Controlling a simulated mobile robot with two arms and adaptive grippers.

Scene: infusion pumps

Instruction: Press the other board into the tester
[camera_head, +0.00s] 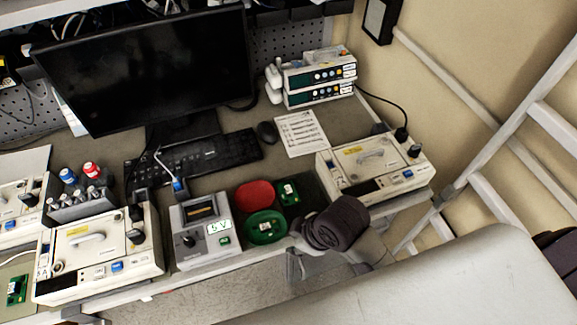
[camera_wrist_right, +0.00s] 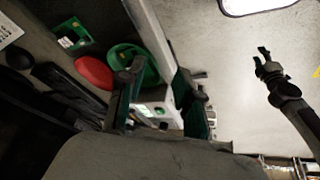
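The tester (camera_head: 203,232) is a grey-white box with a dark slot on top, a knob and a lit display. One green board (camera_head: 288,192) lies on the dark mat behind the green dish; it also shows in the right wrist view (camera_wrist_right: 72,36). Another small board (camera_head: 265,226) seems to lie in the green dish (camera_head: 262,238). My right gripper (camera_head: 305,255) is near the desk's front edge, right of that dish. In the wrist view its fingers (camera_wrist_right: 163,98) are apart with nothing between them. What seems my left gripper (camera_wrist_right: 264,66) hangs over the floor, too small to judge.
A red dish (camera_head: 254,194) sits behind the green one. White pumps stand at right (camera_head: 372,165) and left (camera_head: 97,245) of the tester. A further green board (camera_head: 17,289) lies at far left. The keyboard (camera_head: 193,157) and monitor (camera_head: 145,68) stand behind.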

